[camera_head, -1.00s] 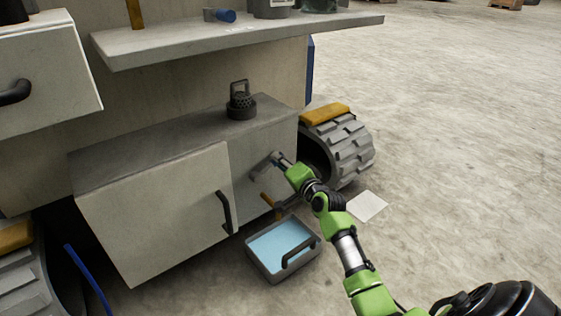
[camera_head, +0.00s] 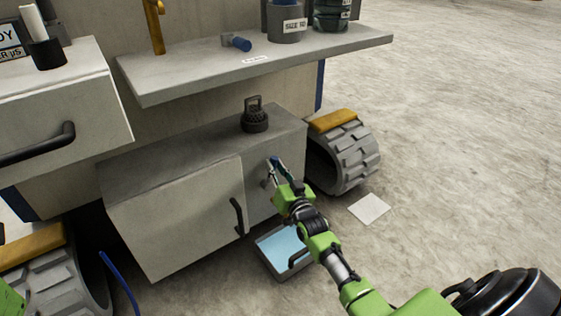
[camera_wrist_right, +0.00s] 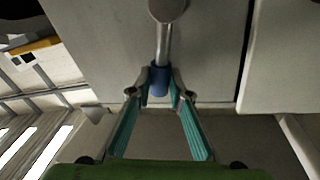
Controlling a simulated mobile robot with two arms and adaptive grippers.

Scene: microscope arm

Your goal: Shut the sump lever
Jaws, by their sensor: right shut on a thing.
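The sump lever (camera_wrist_right: 162,45) is a metal rod on a round grey pivot in the right wrist view. It has a blue tip (camera_wrist_right: 158,88) and stands in front of the grey cabinet face. My right gripper (camera_wrist_right: 159,78) has its fingertips closed around the blue tip, one on each side. In the head view my right gripper (camera_head: 277,172) is at the cabinet's right-hand face, and it and its arm hide part of the lever. My left gripper is not in view.
A grey tray of light blue liquid (camera_head: 264,254) lies on the floor below, partly behind my right arm. A cabinet door with a black handle (camera_head: 238,216) is left of the gripper. A treaded wheel (camera_head: 350,158) stands to the right.

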